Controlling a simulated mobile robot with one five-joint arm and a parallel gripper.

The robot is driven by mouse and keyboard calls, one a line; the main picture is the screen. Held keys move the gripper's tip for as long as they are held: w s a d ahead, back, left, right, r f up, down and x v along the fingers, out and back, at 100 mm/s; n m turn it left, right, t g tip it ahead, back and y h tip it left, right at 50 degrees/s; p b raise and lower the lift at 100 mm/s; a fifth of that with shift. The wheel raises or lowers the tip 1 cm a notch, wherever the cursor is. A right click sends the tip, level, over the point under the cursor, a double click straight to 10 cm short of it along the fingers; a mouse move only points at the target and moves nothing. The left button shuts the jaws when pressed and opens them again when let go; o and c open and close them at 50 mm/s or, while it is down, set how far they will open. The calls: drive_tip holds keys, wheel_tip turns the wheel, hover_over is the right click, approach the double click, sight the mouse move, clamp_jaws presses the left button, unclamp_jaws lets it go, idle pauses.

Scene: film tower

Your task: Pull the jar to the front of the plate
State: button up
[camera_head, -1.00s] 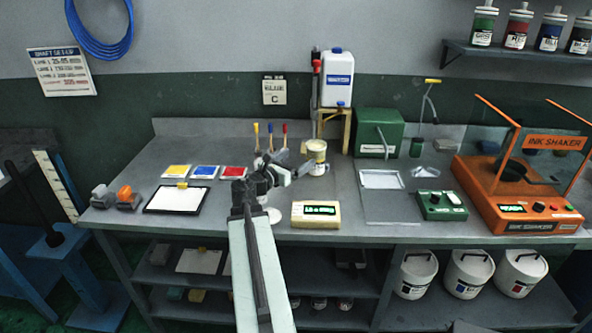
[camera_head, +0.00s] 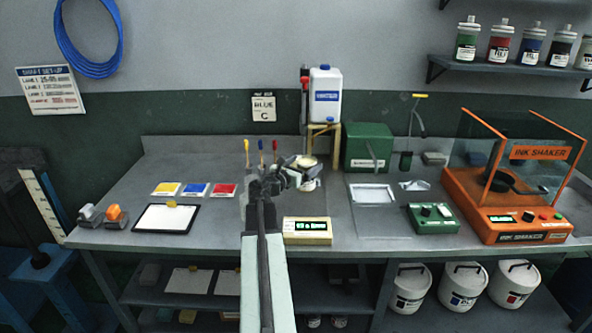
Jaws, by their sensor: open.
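A jar (camera_head: 309,183) with a cream-coloured top stands toward the back of the bench, in front of the white canister's stand. My gripper (camera_head: 296,173) is open at the jar's front left and overlaps part of it in the picture. I cannot tell whether the jaws touch the jar or lie around it. The plate beneath the jar is too dark and too covered by my arm to make out clearly.
A cream box with a green display (camera_head: 307,231) is in front of the jar. A white canister (camera_head: 325,95) and green box (camera_head: 369,147) are behind. Three coloured-handled tools (camera_head: 261,150) stand at the left. A clipboard (camera_head: 167,217) and orange ink shaker (camera_head: 500,190) flank the area.

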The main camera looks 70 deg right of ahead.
drive_tip(key=shift+s+d, duration=0.15)
drive_tip(key=shift+d, duration=0.55)
